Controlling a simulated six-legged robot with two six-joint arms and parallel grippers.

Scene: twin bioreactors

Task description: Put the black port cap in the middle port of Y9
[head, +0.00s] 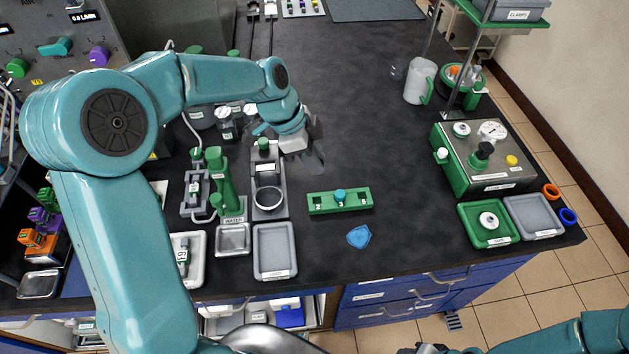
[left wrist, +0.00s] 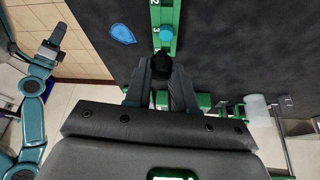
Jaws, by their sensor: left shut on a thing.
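My left gripper (head: 314,152) is above the bench, behind and left of the green numbered rack (head: 352,203). In the left wrist view (left wrist: 160,80) its two dark fingers are shut on a black rounded thing (left wrist: 160,70), which looks like the black port cap. In the head view the cap cannot be made out against the fingers. The rack holds a blue cap (head: 340,196) in its middle; it also shows in the left wrist view (left wrist: 166,32). My right gripper (left wrist: 48,48) is far off at the left wrist view's left, too small to read. No label Y9 is readable.
A blue shield-shaped piece (head: 359,236) lies before the rack. A grey tray (head: 275,272) and a green stand (head: 222,185) are left of it. A metal box with gauge (head: 470,188), a green tray (head: 468,230) and a white jug (head: 419,82) stand right. The bench centre is clear.

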